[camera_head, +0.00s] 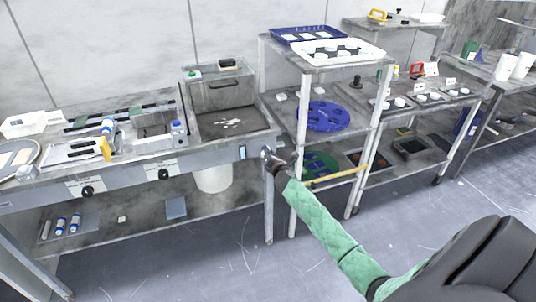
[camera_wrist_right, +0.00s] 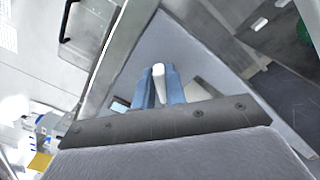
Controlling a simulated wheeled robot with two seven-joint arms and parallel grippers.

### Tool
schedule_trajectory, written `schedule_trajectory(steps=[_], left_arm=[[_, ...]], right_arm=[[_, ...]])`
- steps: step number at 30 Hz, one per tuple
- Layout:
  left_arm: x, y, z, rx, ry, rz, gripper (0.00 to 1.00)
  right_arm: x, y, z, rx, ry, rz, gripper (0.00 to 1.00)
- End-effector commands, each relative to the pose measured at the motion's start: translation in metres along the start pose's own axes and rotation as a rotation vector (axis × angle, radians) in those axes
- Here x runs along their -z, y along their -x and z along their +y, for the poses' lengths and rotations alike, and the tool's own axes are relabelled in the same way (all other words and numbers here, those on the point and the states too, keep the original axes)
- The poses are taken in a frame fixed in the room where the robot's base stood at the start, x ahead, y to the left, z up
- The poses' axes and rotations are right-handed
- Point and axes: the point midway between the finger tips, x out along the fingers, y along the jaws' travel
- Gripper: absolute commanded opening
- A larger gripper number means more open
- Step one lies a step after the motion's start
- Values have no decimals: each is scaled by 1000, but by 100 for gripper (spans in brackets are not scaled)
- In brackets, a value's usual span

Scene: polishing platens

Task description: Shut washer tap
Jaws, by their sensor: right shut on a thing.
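My right gripper (camera_head: 268,154) is at the front right corner of the washing bench (camera_head: 235,134), with its arm coming in from the lower right. In the right wrist view, its two blue-grey fingers (camera_wrist_right: 160,88) are shut on a white rod-like piece, which looks like the washer tap's handle (camera_wrist_right: 158,71). The rest of the tap is hidden by the gripper, and its turn angle cannot be told. In the head view the handle cannot be made out. My left gripper is not in view.
A metal sink box (camera_head: 218,92) stands on the bench behind the gripper. A white bucket (camera_head: 213,180) is below. A shelf rack with a blue perforated platen (camera_head: 325,116) stands close on the right. The floor in front is clear.

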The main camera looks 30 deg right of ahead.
Motion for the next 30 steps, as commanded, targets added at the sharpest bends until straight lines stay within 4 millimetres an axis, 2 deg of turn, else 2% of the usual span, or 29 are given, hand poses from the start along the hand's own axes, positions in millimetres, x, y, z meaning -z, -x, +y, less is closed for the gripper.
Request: schedule_trajectory(steps=[16, 30], left_arm=[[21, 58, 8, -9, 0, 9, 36], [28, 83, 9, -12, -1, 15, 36]], right_arm=[[3, 0, -8, 1, -511, 0, 0], [5, 0, -10, 2, -805, 0, 0]])
